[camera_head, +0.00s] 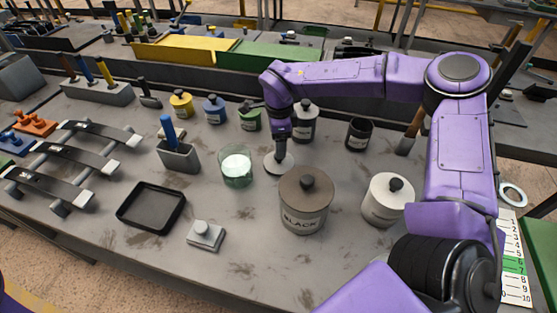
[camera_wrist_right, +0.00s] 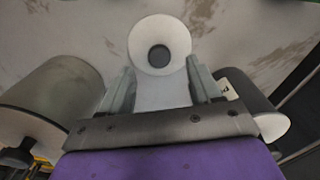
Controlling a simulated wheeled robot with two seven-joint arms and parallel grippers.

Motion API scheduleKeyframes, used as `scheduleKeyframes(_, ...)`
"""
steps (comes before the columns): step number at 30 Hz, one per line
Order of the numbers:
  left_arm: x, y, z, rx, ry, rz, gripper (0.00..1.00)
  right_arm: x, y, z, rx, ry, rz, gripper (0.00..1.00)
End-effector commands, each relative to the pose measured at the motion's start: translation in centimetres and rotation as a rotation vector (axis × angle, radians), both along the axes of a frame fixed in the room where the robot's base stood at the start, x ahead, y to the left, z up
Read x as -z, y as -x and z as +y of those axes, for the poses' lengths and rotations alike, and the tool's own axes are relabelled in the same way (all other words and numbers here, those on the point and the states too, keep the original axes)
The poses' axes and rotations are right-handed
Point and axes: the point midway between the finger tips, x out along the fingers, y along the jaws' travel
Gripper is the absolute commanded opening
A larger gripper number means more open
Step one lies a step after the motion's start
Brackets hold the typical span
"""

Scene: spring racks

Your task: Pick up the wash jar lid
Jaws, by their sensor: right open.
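The wash jar lid, a pale round disc (camera_head: 279,164), lies on the bench between the glass jar and the black-labelled pot. In the right wrist view the lid (camera_wrist_right: 142,42) shows as a pale disc with a dark round knob at its middle. My right gripper (camera_head: 281,148) points down over the lid. Its fingers (camera_wrist_right: 160,72) are apart, one on each side below the knob in that picture, with nothing held between them. Whether they touch the lid cannot be told. The open glass jar (camera_head: 236,178) with pale liquid stands to the left. My left gripper is not in view.
The large black-labelled pot (camera_head: 304,212) stands in front of the lid, and a white lidded pot (camera_head: 384,208) is to its right. Another lidded pot (camera_head: 304,128) stands close behind my gripper. A black tray (camera_head: 150,222) and a small grey block (camera_head: 205,238) lie front left.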

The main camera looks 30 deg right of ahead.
Motion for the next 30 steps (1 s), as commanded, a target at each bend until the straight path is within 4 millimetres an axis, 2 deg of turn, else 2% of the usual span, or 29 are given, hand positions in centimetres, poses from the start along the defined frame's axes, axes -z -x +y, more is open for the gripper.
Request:
scheduleKeyframes(2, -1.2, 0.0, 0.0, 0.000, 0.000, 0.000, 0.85, 1.2, 0.1, 0.0, -0.001, 0.000, 0.006, 0.63)
scheduleKeyframes(6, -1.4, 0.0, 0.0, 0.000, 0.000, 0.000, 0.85, 3.5, 0.0, 0.0, -0.001, 0.001, 0.003, 0.63)
scheduleKeyframes(13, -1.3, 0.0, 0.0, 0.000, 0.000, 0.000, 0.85, 4.0, 0.0, 0.0, -0.001, 0.000, -0.001, 0.63)
scheduleKeyframes(14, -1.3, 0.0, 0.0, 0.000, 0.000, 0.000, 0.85, 4.0, 0.0, 0.0, -0.001, 0.000, -0.001, 0.60)
scheduleKeyframes(19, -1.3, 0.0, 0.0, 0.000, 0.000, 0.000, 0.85, 3.9, 0.0, 0.0, -0.001, 0.000, -0.001, 0.05)
scheduleKeyframes(21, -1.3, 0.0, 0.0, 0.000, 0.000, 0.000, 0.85, 3.9, 0.0, 0.0, -0.001, 0.000, -0.001, 0.00)
scheduleKeyframes(27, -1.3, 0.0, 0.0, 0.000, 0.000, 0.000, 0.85, 3.8, 0.0, 0.0, -0.001, 0.000, -0.001, 0.00)
scheduleKeyframes(30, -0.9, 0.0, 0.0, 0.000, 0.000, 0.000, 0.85, 2.8, -0.1, 0.0, 0.000, 0.000, -0.004, 0.00)
